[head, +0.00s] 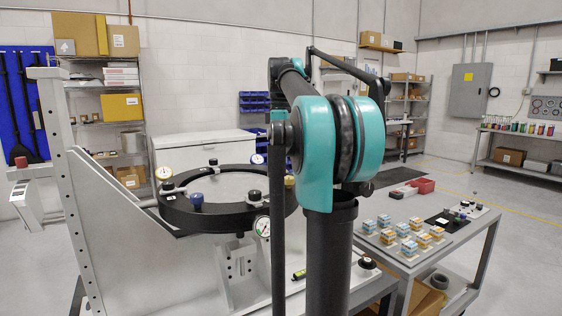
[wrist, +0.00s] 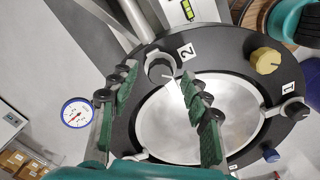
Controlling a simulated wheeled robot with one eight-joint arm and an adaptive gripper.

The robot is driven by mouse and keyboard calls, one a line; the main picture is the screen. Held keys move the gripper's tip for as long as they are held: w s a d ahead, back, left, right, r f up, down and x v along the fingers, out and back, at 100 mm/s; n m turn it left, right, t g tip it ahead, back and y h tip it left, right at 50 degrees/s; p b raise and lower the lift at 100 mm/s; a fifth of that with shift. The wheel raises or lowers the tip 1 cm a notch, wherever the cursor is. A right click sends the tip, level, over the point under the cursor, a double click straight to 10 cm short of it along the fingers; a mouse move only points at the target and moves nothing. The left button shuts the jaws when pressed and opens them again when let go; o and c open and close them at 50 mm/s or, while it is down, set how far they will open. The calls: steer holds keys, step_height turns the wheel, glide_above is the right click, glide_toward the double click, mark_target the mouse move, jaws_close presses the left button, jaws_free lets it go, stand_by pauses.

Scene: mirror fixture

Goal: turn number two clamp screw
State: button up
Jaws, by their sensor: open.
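The number two clamp screw (wrist: 160,68) is a dark round knob with a grey face and a white pointer line, on the black mirror ring (wrist: 228,48) beside a white "2" label (wrist: 186,51). My gripper (wrist: 159,76) is open, its green-padded fingers on either side of this knob in the wrist view. I cannot tell whether they touch it. The round mirror (wrist: 235,92) lies within the ring. The ring (head: 228,217) also shows in the head view, where my arm hides the gripper and part of the ring.
A yellow knob (wrist: 266,60), the number one screw (wrist: 295,109) and a blue knob (wrist: 271,155) sit around the ring. A dial gauge (wrist: 76,112) stands outside it. A grey side table (head: 430,262) holds small boxes at right.

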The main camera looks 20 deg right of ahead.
steer(key=shift+f, duration=0.45)
jaws_close()
stand_by(0.3)
